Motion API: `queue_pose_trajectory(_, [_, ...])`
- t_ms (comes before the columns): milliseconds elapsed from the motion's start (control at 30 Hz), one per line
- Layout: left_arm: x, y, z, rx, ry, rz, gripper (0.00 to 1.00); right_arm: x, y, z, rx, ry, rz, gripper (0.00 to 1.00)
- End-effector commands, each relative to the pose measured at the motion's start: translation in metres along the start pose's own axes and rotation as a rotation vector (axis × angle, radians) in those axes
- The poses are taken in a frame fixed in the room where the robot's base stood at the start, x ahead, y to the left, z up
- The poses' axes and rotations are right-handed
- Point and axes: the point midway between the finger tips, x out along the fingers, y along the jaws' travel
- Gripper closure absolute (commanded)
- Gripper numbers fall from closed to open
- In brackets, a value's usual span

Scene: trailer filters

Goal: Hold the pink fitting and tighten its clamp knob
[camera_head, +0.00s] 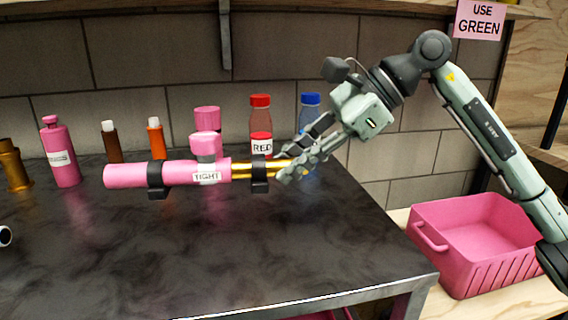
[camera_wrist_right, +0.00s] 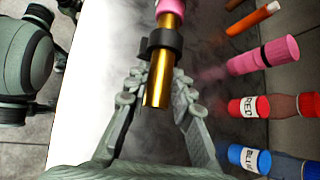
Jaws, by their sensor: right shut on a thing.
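The pink fitting (camera_head: 135,175) is a horizontal pink tube held in black brackets above the dark bench. A pink clamp knob (camera_head: 205,144) stands on it, above a white label reading TIGHT (camera_head: 207,177). A gold pipe (camera_head: 244,168) extends from its right end. My right gripper (camera_head: 290,167) is at the pipe's free end, shut on it. In the right wrist view, the gold pipe (camera_wrist_right: 160,75) lies between the fingers (camera_wrist_right: 157,90), with a black bracket around it and pink at the top. My left gripper is not in view.
Behind the fitting stand a pink bottle (camera_head: 61,152), brown and orange tubes, a red-capped bottle labelled RED (camera_head: 261,120) and a blue-capped bottle (camera_head: 310,100). A pink bin (camera_head: 480,272) stands right of the bench. A sign reads USE GREEN (camera_head: 479,20).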

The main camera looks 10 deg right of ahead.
Motion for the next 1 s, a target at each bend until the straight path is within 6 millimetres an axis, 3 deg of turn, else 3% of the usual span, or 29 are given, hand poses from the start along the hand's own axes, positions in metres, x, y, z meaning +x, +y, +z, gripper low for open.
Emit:
queue_pose_trajectory(600, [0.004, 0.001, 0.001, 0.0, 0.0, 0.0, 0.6, -0.019, -0.011, -0.022, 0.001, -0.001, -0.002, 1.0])
queue_pose_trajectory(1000, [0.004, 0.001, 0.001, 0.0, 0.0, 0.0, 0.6, -0.021, -0.012, -0.024, 0.0, -0.002, -0.001, 1.0])
